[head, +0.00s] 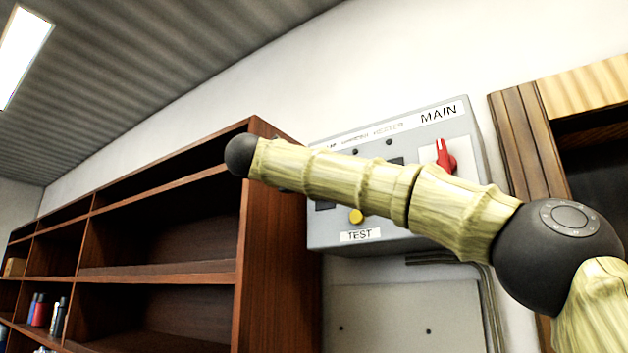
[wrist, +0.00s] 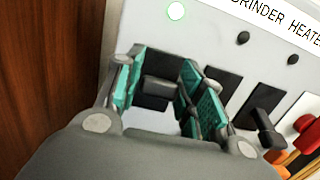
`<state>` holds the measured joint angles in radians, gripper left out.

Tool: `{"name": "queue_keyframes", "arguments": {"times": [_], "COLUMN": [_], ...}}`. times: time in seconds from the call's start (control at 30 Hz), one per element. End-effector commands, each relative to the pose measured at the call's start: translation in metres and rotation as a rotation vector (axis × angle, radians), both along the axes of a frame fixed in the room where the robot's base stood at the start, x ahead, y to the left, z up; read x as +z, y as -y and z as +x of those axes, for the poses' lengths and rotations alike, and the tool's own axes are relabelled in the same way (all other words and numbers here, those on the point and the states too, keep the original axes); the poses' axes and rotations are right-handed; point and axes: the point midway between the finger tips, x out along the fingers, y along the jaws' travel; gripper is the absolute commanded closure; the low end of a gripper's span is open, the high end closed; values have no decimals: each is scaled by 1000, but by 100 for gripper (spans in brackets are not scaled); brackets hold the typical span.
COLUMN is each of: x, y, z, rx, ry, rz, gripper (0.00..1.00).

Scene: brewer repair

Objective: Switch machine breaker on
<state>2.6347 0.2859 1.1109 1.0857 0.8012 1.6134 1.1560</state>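The grey breaker panel (head: 322,236) hangs on the wall, labelled MAIN and TEST. In the wrist view its face (wrist: 208,20) carries a row of black breakers. The leftmost breaker lever (wrist: 158,92) lies between the fingers of my gripper (wrist: 160,75). The fingers, with teal pads, stand apart on either side of it; contact is unclear. A green lamp (wrist: 176,11) glows above this breaker. Lamps over the grinder and heater breakers are dark. The heater lever (wrist: 265,124) points down. This breaker's own label is not readable. In the head view my arm hides the gripper.
A red main lever (head: 444,155) points up on the panel's right. A yellow test button (head: 356,216) sits low. A wooden shelf (head: 268,250) stands close at the left. A wooden frame (head: 530,140) is at the right.

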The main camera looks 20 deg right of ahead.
Motion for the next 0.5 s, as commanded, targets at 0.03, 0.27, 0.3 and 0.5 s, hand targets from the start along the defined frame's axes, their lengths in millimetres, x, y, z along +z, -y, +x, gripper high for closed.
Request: {"name": "queue_keyframes", "arguments": {"times": [0.03, 0.27, 0.3, 0.5], "x": [0, 0, 0, 0], "y": [0, -1, -1, -8], "z": [0, 0, 0, -6], "rx": [0, 0, 1, 2], "ry": [0, 1, 1, 1], "rz": [0, -1, -1, -2], "gripper": [47, 46, 46, 46]}}
